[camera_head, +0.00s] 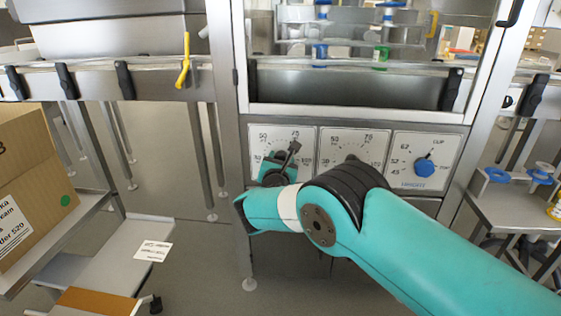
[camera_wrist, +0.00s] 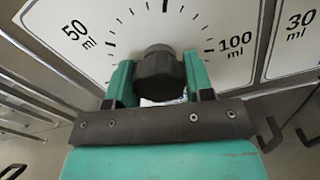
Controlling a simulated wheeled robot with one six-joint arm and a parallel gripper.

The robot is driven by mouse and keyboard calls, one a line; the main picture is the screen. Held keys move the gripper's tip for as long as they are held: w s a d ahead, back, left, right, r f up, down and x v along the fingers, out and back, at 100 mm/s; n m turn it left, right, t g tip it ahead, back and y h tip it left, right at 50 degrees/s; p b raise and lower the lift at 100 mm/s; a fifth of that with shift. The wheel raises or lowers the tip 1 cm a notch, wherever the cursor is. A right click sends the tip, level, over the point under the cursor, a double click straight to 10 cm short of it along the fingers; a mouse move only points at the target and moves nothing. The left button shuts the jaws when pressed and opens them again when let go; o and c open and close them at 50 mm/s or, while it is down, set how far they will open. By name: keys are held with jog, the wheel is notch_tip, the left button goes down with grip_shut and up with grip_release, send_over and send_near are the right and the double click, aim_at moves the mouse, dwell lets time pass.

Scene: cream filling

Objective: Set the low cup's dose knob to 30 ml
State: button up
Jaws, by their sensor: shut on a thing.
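A black dose knob (camera_wrist: 158,66) sits on a white dial plate (camera_wrist: 110,22), with 50 ml at its left and 100 ml at its right in the wrist view. My gripper (camera_wrist: 158,82) has its teal fingers on either side of the knob, shut on it. In the head view my gripper (camera_head: 278,172) is at the left dial plate (camera_head: 264,133) of three and covers its lower part.
A middle dial plate (camera_head: 338,136) stands just to the right, partly behind my arm. A third plate (camera_head: 425,150) carries a blue knob (camera_head: 425,168). A cardboard box (camera_head: 40,185) is at the left, and a small table (camera_head: 510,205) at the right.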

jog(key=o, duration=0.9)
jog(key=shift+a, duration=0.1)
jog(key=shift+s, duration=0.1)
jog(key=s, duration=0.5)
jog(key=s+p, duration=0.1)
jog(key=s, duration=0.5)
jog(key=s+p, duration=0.1)
jog(key=s, duration=0.5)
jog(key=shift+s+a, duration=0.15)
jog(key=shift+a, duration=0.15)
